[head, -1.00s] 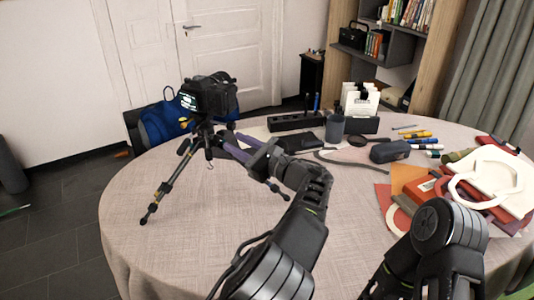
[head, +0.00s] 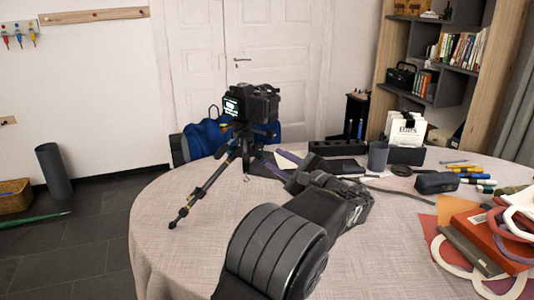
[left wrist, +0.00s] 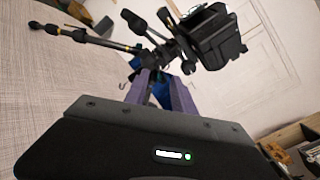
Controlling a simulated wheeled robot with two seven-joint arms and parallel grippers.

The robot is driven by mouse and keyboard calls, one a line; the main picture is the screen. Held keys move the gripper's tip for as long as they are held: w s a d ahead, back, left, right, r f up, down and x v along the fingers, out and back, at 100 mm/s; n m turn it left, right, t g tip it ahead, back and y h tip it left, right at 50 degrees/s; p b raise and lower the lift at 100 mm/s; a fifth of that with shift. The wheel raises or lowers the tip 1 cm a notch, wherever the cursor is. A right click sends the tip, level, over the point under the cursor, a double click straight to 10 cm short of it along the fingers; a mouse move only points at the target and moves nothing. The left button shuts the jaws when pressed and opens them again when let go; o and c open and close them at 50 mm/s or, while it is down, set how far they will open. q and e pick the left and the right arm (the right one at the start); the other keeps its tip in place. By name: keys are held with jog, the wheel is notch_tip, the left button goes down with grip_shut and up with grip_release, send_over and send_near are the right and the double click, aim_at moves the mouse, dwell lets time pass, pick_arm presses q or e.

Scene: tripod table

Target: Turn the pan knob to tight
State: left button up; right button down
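A black camera (head: 252,103) with a lit screen sits on a small tripod (head: 207,187) at the table's back left. The camera (left wrist: 212,38) and the tripod's legs and head (left wrist: 165,50) also show in the left wrist view, tilted. The pan knob cannot be told apart from the other dark parts under the camera. My left gripper (head: 276,163), with purple fingers, is right of the tripod head and apart from the camera. In the left wrist view its fingers (left wrist: 162,82) stand apart with nothing held between them. My right gripper is out of view.
The round table (head: 170,245) is clear at the front left. A power strip (head: 338,147), a grey cup (head: 377,155), a dark case (head: 437,182) and red books (head: 490,240) lie on the right. A blue bag (head: 205,137) on a chair is behind the tripod.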

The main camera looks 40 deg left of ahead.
aim_at(259, 150)
pick_arm(q)
jog(key=x, duration=0.7)
jog(key=shift+w+a, duration=0.1)
jog(key=shift+a, duration=0.3)
grip_shut()
